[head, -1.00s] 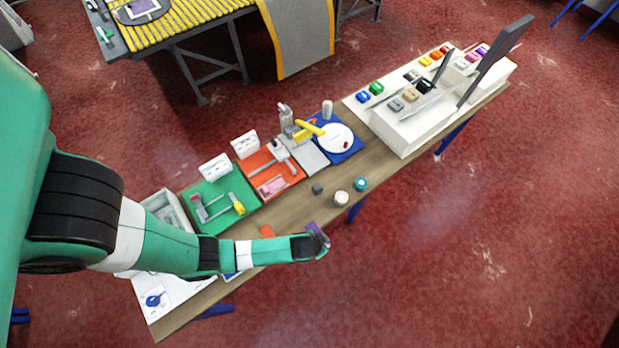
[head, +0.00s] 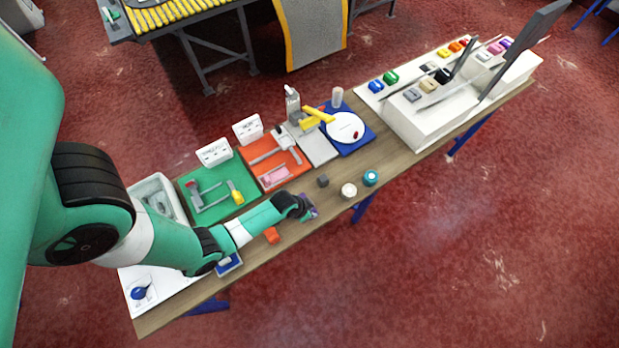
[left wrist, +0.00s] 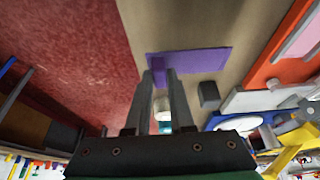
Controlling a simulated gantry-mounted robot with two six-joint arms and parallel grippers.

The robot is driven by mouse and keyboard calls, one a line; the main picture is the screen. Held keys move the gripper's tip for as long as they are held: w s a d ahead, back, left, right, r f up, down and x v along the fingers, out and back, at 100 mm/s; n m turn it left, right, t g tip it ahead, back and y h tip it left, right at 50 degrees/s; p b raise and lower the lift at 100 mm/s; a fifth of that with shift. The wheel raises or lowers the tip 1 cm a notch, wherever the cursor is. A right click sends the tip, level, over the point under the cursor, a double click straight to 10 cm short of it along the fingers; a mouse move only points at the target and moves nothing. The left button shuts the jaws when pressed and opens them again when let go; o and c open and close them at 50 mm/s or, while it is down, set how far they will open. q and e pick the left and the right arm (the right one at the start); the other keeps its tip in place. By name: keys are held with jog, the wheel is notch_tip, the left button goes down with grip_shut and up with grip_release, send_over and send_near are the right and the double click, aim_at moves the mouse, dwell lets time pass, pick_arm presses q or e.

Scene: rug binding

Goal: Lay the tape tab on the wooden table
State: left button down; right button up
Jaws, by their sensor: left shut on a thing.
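The tape tab is a flat purple strip (left wrist: 205,61), seen in the left wrist view across the tips of my left gripper (left wrist: 163,82). The gripper's fingers are shut on it. In the head view the left gripper (head: 306,208) is at the wooden table's (head: 395,160) front edge, with a bit of the purple tab (head: 313,211) showing at its tip. I cannot tell whether the tab touches the table top. My right gripper is in neither view.
A dark grey block (head: 323,181), a white round jar (head: 349,190) and a teal one (head: 371,178) stand right of the gripper. An orange piece (head: 271,235) lies to its left. Green (head: 222,207), orange and blue station mats line the back.

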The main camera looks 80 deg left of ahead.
pick_arm(q)
jog(key=shift+a+f, duration=0.2)
jog(key=shift+f, duration=0.05)
notch_tip(320, 180, down, 3)
jog(key=shift+a+r+b, duration=0.1)
jog(key=shift+a+b, duration=0.05)
jog(key=shift+b, duration=0.6)
jog(key=shift+f, duration=0.25)
jog(key=shift+f, duration=0.15)
jog(key=c, duration=0.8)
grip_release()
